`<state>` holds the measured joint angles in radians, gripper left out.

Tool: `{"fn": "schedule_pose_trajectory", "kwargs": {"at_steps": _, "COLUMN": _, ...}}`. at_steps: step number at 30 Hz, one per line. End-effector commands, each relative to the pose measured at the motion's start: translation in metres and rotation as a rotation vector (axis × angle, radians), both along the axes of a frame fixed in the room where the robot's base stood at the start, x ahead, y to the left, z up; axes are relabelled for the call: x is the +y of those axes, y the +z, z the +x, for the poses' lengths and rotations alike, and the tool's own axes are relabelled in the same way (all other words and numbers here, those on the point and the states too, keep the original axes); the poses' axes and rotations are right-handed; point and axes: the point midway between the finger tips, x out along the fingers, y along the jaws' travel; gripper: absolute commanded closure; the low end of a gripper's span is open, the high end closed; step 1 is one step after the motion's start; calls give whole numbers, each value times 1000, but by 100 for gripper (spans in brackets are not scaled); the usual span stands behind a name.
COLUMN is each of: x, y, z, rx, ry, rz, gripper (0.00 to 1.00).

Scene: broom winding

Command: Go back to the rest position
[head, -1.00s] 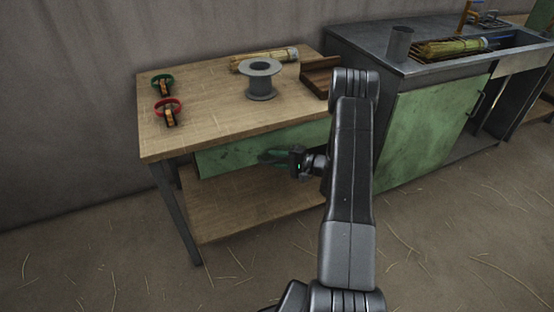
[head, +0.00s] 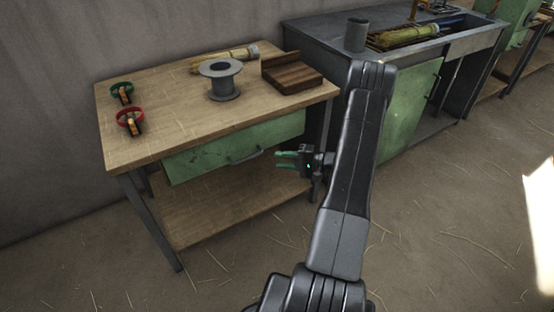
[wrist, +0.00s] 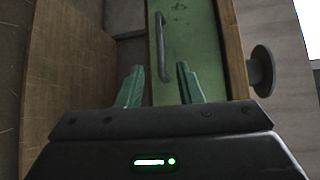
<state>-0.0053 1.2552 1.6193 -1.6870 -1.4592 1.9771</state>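My gripper (head: 284,159) is in front of the workbench, below the tabletop and near the right end of the green drawer (head: 215,150). It points left in the head view. In the wrist view my gripper (wrist: 160,88) has its two green fingers spread wide apart with nothing between them. The drawer's handle (wrist: 160,45) shows beyond the fingers, apart from them. The drawer looks shut. My arm is bent and runs up through the right middle of the head view.
A sink counter (head: 320,32) with a metal cup (head: 356,34) stands right. The floor in front is clear.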

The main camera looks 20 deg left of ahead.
Motion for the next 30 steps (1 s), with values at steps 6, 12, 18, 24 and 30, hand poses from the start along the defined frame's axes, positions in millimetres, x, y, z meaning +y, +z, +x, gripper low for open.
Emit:
{"fn": "schedule_pose_trajectory", "kwargs": {"at_steps": 6, "x": 0, "y": 0, "z": 0, "rx": 0, "ry": 0, "rz": 0, "gripper": 67}}
{"fn": "schedule_pose_trajectory", "kwargs": {"at_steps": 12, "x": 5, "y": -1, "z": -1, "rx": 0, "ry": 2, "rz": 0, "gripper": 67}}
{"fn": "schedule_pose_trajectory", "kwargs": {"at_steps": 18, "x": 32, "y": -5, "z": -4, "rx": 0, "ry": 5, "rz": 0, "gripper": 67}}
{"fn": "schedule_pose_trajectory", "kwargs": {"at_steps": 24, "x": 67, "y": -10, "z": -7, "rx": 1, "ry": 5, "rz": 1, "gripper": 67}}
{"fn": "schedule_pose_trajectory", "kwargs": {"at_steps": 30, "x": 103, "y": -16, "z": -11, "rx": 1, "ry": 5, "rz": 0, "gripper": 67}}
